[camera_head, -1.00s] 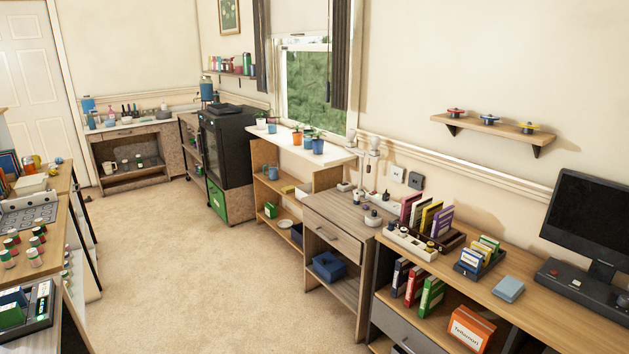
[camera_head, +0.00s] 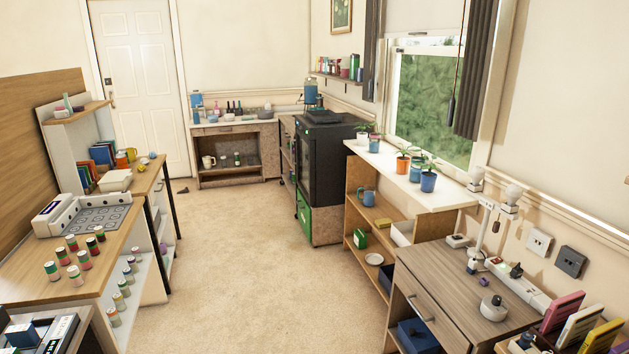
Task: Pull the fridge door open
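A black fridge-like cabinet (camera_head: 331,165) with a dark front door (camera_head: 305,165) stands against the right wall toward the back, beyond the shelf with plants. The door looks shut. It stands on a low base with a green box (camera_head: 304,217) at its front. I see its front at a steep angle, so its handle is too small to make out. Neither of my grippers is in view.
The carpet (camera_head: 250,270) is clear down the middle. A counter (camera_head: 85,255) with jars and a control panel lines the left. A white-topped shelf (camera_head: 450,195) with plants and a wooden drawer unit (camera_head: 440,290) line the right. A white door (camera_head: 143,95) is at the back.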

